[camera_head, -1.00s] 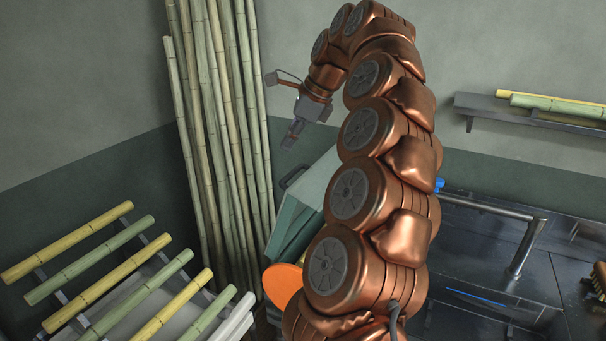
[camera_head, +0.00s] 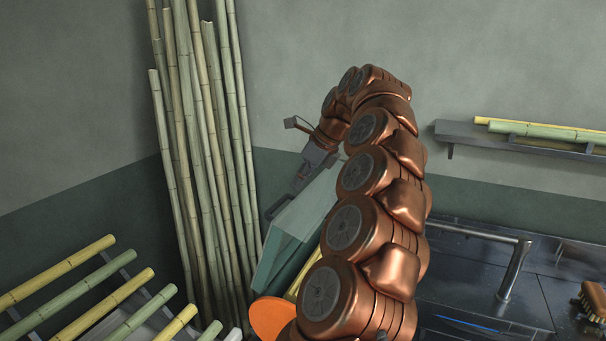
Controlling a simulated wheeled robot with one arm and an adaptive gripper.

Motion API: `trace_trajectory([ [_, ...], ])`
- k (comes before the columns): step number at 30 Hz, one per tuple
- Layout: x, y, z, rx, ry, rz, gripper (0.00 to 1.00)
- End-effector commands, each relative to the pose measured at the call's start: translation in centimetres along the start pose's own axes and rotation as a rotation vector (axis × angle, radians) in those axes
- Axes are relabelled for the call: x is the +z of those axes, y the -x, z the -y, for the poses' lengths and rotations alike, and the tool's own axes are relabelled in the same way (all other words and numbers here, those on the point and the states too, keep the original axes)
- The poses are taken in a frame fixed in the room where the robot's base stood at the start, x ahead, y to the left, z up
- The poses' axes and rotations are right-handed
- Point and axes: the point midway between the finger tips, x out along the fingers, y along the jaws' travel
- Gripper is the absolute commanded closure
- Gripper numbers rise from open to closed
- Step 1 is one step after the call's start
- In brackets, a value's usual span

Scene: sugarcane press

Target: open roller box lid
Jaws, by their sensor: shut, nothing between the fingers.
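The roller box (camera_head: 268,262) is a pale green, partly see-through box left of my arm, with much of its right side hidden behind the arm. Its sloped lid (camera_head: 308,208) shows as a lighter green panel. My gripper (camera_head: 297,186) is shut and empty, pointing down close to the lid's upper part. I cannot tell whether it touches the lid, or how far the lid is raised.
An orange disc (camera_head: 272,318) sits below the box. Bamboo poles (camera_head: 205,150) lean on the wall behind. A cane rack (camera_head: 100,290) stands at the lower left. A wall shelf (camera_head: 460,133) holds canes at right, above a dark counter (camera_head: 480,265) with a brush (camera_head: 593,300).

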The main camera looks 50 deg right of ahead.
Motion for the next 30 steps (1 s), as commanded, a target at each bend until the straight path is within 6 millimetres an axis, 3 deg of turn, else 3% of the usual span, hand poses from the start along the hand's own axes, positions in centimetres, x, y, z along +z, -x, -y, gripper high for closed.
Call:
trace_trajectory([
  [18,0.0,-5.7,-0.2,0.004,0.002,-0.002,1.00],
  [30,0.0,-6.4,-0.1,0.000,0.001,0.001,1.00],
])
